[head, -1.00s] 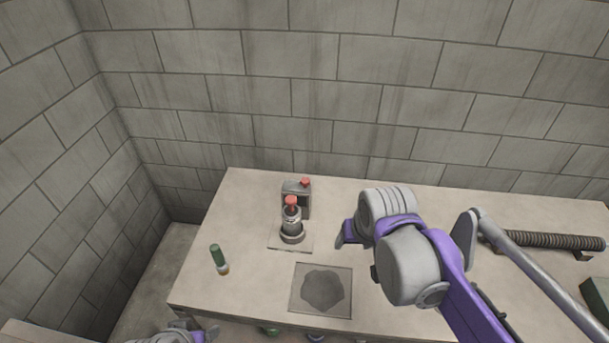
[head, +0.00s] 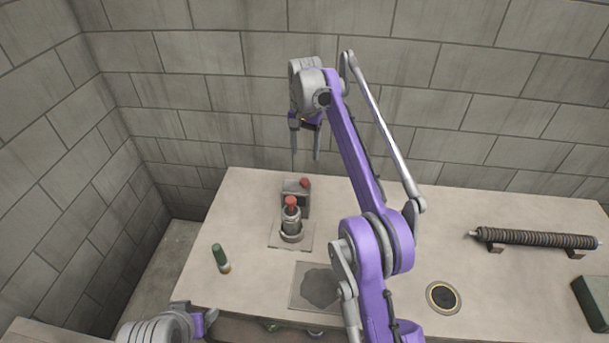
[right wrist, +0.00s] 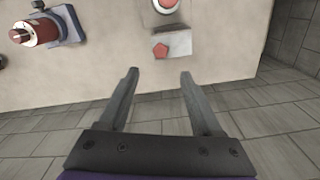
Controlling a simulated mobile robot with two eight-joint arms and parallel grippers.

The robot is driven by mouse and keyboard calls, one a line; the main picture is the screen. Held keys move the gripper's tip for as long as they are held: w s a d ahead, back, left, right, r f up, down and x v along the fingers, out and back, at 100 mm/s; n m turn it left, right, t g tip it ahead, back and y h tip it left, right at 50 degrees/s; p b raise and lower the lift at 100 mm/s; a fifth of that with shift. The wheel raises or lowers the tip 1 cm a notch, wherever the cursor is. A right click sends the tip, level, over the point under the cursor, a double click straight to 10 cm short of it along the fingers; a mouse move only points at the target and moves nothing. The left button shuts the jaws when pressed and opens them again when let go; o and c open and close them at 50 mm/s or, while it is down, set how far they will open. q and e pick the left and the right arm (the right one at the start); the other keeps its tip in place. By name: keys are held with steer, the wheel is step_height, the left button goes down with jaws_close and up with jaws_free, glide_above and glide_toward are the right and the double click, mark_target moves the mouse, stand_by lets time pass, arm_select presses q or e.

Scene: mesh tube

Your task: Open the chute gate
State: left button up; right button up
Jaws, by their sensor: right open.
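I cannot tell for sure which part is the chute gate. A grey box (head: 303,199) with a red knob (head: 304,183) stands at the table's back left; it also shows in the right wrist view (right wrist: 176,44). A metal cylinder with a red top (head: 291,219) stands upright on a flat plate in front of it. My right gripper (head: 305,160) is open and empty, pointing down above and behind the box. In the right wrist view the gripper (right wrist: 159,74) has the red knob beyond its fingertips, apart from them. My left gripper (head: 205,320) is low at the left, partly hidden.
A green-capped vial (head: 221,258) lies near the table's left edge. A dark square panel (head: 308,289) is partly behind my right arm. The right wrist view shows a red-brown cylinder (right wrist: 40,30) on a mount.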

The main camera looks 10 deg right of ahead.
mark_target(305, 180)
step_height(305, 180, down, 10)
steer(key=b, duration=0.3)
steer(key=shift+f, duration=0.55)
arm_select(q)
steer(key=f, duration=0.1)
steer(key=s+f, duration=0.1)
steer(key=f, duration=0.1)
steer(key=s+f, duration=0.1)
steer(key=shift+s+f, duration=0.1)
steer(key=shift+f, duration=0.15)
arm_select(e)
steer(key=shift+c, duration=0.2)
jaws_close()
